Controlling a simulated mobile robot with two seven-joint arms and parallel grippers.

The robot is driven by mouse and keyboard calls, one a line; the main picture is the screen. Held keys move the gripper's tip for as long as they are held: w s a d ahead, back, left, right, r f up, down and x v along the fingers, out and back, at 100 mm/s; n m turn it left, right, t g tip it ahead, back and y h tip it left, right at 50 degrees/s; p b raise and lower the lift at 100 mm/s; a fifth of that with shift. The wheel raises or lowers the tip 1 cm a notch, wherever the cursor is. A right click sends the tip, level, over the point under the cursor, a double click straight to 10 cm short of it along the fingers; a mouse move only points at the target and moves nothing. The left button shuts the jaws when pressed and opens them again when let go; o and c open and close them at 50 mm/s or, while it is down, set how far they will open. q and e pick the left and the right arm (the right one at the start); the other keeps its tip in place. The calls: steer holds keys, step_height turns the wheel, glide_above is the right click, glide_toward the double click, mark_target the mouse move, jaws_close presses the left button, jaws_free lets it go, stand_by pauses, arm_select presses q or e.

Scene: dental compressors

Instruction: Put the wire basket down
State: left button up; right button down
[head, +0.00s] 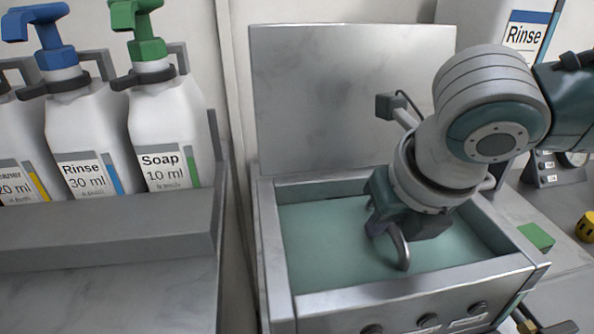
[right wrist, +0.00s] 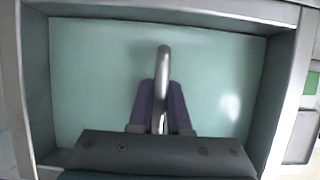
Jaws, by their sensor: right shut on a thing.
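My right gripper (head: 388,228) reaches down from the right into the open metal tank (head: 420,290) in the head view. Its purple-grey fingers (right wrist: 160,108) are shut on a curved metal handle (right wrist: 163,62), which also shows as a grey hook shape in the head view (head: 402,250). The handle appears to belong to the wire basket. The basket's body cannot be made out; the opaque green liquid (right wrist: 90,80) fills the tank around and below the handle. Whether the basket touches the tank floor cannot be seen. My left gripper is not in view.
The tank's raised lid (head: 350,100) stands behind it. A grey rack (head: 110,230) with Rinse (head: 85,130) and Soap (head: 170,125) pump bottles is at left. A green block (head: 537,237) and a yellow round thing (head: 586,227) lie at right. The tank walls enclose my gripper.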

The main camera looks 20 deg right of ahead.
steer(key=c, duration=0.9)
jaws_free()
steer(key=shift+r, duration=0.1)
steer(key=p+v, duration=0.3)
steer(key=v, duration=0.7)
steer(key=shift+s+r, duration=0.15)
steer(key=shift+r, duration=0.25)
steer(key=shift+s+r, duration=0.2)
steer(key=shift+r, duration=0.3)
steer(key=shift+s, duration=0.1)
